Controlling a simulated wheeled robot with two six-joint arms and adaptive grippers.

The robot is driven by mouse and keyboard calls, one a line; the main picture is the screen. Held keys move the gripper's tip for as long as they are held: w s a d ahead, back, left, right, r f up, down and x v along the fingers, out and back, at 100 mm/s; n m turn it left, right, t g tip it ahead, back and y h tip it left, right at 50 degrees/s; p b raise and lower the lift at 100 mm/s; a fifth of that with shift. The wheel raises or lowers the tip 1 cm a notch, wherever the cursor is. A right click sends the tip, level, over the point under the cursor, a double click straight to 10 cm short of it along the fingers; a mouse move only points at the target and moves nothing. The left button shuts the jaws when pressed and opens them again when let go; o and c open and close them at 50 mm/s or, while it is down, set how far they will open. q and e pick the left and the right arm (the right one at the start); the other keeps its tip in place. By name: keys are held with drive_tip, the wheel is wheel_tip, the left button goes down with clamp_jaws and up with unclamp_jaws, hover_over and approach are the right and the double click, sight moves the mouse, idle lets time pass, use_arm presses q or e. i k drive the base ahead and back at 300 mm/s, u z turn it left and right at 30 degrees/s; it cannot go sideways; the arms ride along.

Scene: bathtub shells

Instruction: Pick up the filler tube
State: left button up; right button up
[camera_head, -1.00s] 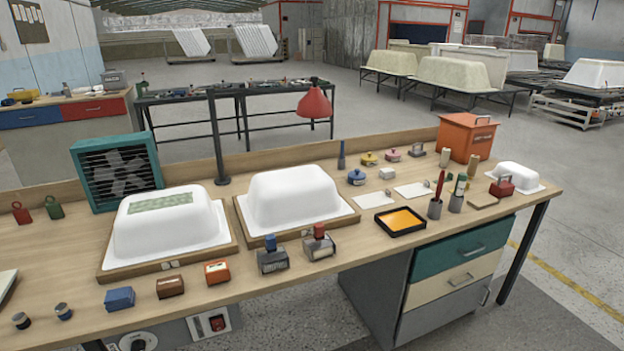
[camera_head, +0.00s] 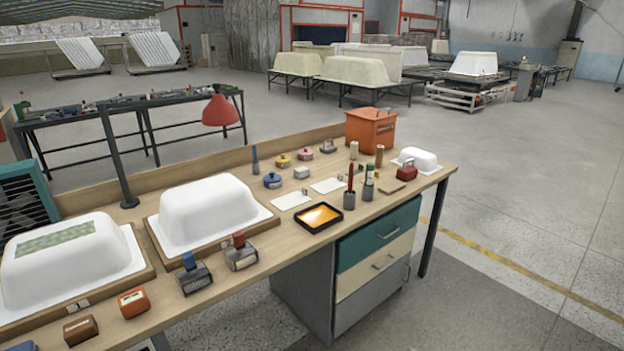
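No thing in view is clearly marked as the filler tube, and I cannot tell which one it is. A slim blue-grey upright piece (camera_head: 255,159) stands near the back edge of the bench. A green-and-white tube-like piece (camera_head: 369,174) stands in a dark cup on the right half of the bench. A red pointed piece (camera_head: 350,178) stands in another cup beside it. Two beige cylinders (camera_head: 379,156) stand upright behind these cups. Neither of my grippers is in view.
The wooden bench (camera_head: 302,258) carries two white tub moulds (camera_head: 215,208), a black tray with orange content (camera_head: 319,216), an orange box (camera_head: 370,129), a small white shell (camera_head: 416,159), stamps and small pots. Drawers (camera_head: 378,235) sit below. The floor right of the bench is clear.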

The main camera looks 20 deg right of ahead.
sight(369, 166)
drive_tip(key=z, duration=0.55)
drive_tip(key=i, duration=0.55)
drive_tip(key=z, duration=0.75)
drive_tip(key=i, duration=0.7)
drive_tip(key=u, duration=0.8)
drive_tip(key=i, duration=0.5)
drive_tip(key=u, duration=0.6)
